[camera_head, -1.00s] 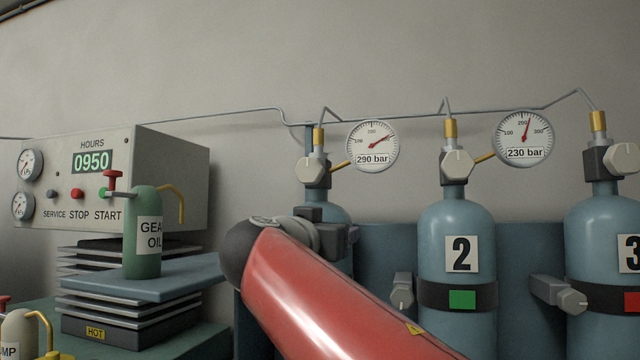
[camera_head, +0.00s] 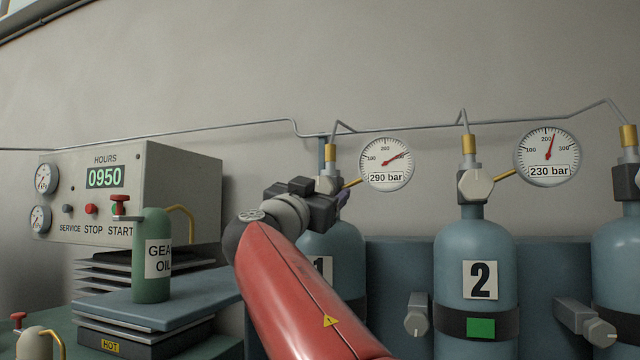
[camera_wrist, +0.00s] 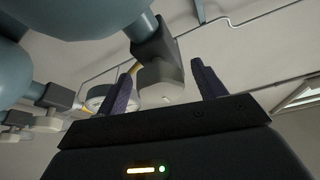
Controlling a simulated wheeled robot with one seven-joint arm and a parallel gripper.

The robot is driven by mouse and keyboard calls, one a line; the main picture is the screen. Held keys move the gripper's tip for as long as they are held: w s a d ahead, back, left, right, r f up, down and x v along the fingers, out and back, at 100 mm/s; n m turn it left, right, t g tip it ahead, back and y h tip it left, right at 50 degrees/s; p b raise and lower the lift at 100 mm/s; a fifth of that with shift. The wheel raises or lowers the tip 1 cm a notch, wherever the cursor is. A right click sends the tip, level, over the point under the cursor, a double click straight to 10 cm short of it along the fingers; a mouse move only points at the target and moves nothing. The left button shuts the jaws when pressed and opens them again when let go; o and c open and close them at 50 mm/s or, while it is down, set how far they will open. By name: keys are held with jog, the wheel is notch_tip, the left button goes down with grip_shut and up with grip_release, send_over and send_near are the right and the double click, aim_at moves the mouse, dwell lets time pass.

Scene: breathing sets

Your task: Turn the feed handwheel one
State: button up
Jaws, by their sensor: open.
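Feed handwheel one, a pale faceted knob (camera_wrist: 160,82) on a dark valve block (camera_wrist: 154,42), shows in the wrist view. My gripper (camera_wrist: 163,88) is open, with one dark finger on each side of the knob. I cannot tell whether either finger touches it. In the head view my gripper (camera_head: 341,199) is at the valve on top of blue cylinder 1 (camera_head: 346,243) and hides most of the knob. The gauge for cylinder 1 (camera_head: 387,164) reads 290 bar.
Cylinder 2 (camera_head: 479,245) stands to the right, with its own knob and a 230 bar gauge (camera_head: 547,157). A thin pipe (camera_head: 420,127) runs along the wall above. A control box (camera_head: 130,200) and a green gear oil can (camera_head: 152,272) are at left.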

jog(key=c, duration=1)
jog(key=shift+o, duration=0.2)
jog(key=shift+f+n+b, duration=0.1)
jog(key=shift+n+b, duration=0.25)
jog(key=shift+n, duration=0.05)
jog(key=n+t+y+b, duration=0.1)
jog(key=n+y+b, duration=0.1)
jog(key=n, duration=0.2)
jog(key=shift+d, duration=0.15)
jog(key=n+y, duration=0.1)
jog(key=n, duration=0.1)
jog(key=n+y, duration=0.1)
jog(key=n, duration=0.2)
jog(key=shift+t+y, duration=0.3)
jog(key=shift+y, duration=0.1)
jog(key=n+y+p, duration=0.1)
jog(key=n, duration=0.1)
jog(key=n+y, duration=0.1)
jog(key=n, duration=0.2)
jog(key=n+y+p, duration=0.1)
jog(key=n, duration=0.1)
jog(key=shift+r+n+y+p, duration=0.3)
jog(key=shift+r, duration=0.05)
jog(key=shift+f+n+g+y+p, duration=0.1)
jog(key=shift+n+g+y+p, duration=0.3)
jog(key=shift+n, duration=0.7)
jog(key=shift+n+g+y+p, duration=0.3)
jog(key=shift+n+y+p, duration=0.1)
jog(key=shift+n, duration=0.7)
